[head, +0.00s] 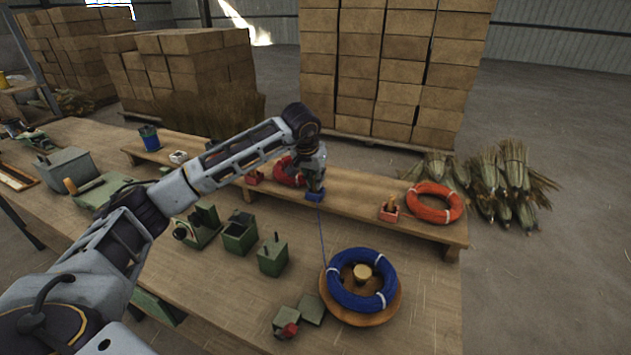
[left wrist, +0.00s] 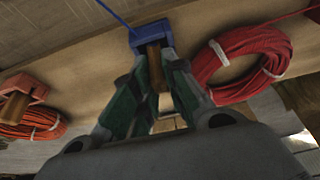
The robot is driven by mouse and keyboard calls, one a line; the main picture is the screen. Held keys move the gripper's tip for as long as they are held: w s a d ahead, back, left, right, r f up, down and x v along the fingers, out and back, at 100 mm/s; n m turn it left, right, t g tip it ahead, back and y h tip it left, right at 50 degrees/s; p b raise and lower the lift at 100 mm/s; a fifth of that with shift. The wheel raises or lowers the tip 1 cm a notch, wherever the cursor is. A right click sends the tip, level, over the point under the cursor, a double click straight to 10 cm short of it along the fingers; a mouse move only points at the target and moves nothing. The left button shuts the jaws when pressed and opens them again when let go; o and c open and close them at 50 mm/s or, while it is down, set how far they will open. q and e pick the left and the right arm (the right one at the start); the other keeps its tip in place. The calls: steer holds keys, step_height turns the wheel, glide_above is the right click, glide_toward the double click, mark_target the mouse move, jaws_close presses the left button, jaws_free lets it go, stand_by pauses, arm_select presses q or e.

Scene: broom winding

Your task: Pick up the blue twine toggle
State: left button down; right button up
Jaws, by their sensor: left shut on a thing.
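The blue twine toggle (head: 315,196) is a blue block with a wooden peg, at the raised wooden shelf in the head view. In the left wrist view the blue toggle (left wrist: 136,38) shows at the fingertips, its wooden peg between them. My left gripper (head: 316,184) reaches down from above and is shut on the toggle. In the left wrist view the gripper (left wrist: 155,70) has its green-padded fingers against the peg. Blue twine runs from the toggle to the blue coil (head: 340,294) on a round wooden spool base (head: 383,312). I cannot tell whether the toggle touches the shelf. My right gripper is not in view.
On the shelf (head: 350,206) lie an orange coil (head: 434,202), its red block with peg (head: 389,211) and a red coil (head: 288,170). Green fixtures (head: 273,256) stand on the table. Broom bundles (head: 510,180) lie on the floor at right.

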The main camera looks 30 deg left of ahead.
arm_select(q)
step_height(320, 180, up, 8)
steer(key=shift+r, duration=0.1)
steer(key=shift+r+p, duration=0.3)
steer(key=shift+r, duration=0.3)
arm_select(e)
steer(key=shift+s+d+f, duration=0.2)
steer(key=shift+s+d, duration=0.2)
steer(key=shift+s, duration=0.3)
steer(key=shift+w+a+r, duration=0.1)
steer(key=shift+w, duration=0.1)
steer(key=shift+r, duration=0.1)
